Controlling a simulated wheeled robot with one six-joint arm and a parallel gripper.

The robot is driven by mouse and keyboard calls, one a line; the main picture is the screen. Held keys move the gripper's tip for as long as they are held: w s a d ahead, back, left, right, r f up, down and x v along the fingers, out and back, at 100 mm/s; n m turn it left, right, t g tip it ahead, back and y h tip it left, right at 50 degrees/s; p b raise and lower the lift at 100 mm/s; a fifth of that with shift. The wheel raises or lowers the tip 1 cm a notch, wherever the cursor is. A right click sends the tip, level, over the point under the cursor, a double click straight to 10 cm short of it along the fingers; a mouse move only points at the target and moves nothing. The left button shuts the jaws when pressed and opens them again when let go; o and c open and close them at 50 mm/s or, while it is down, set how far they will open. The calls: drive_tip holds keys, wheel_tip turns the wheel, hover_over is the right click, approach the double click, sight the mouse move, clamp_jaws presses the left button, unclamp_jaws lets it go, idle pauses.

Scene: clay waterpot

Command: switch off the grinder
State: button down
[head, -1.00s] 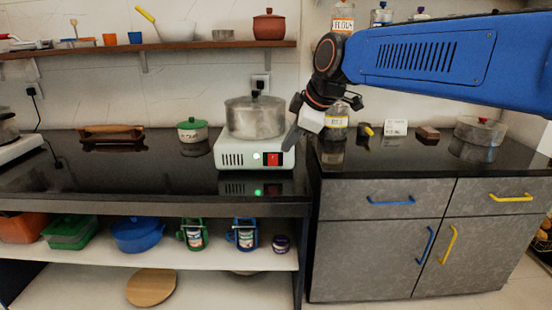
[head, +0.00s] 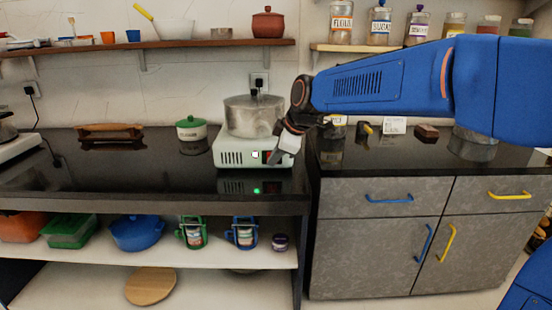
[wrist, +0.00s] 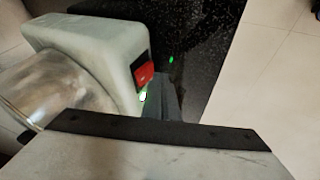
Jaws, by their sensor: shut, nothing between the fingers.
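The grinder (head: 238,158) is a pale box-shaped base with a lidded steel pot (head: 252,116) on top, standing on the black counter. Its red switch (head: 267,157) is on the front face and is partly hidden by my gripper. A small lamp (head: 255,154) beside the switch is lit, with a green reflection on the counter. My gripper (head: 274,161) is shut and empty, with its tips at the switch. The wrist view shows the red switch (wrist: 143,74) right beside the grey fingers (wrist: 163,98). I cannot tell whether they touch it.
A green-lidded pot (head: 191,130) and a wooden rack (head: 98,131) stand to the left on the counter (head: 130,175). Jars, a white card (head: 395,125) and a wooden block (head: 427,132) are to the right. The counter between the green-lidded pot and the rack is clear.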

drive_tip(key=shift+w, duration=0.45)
drive_tip(key=shift+f, duration=0.1)
drive_tip(key=shift+w+f, duration=0.15)
drive_tip(key=shift+r, duration=0.9)
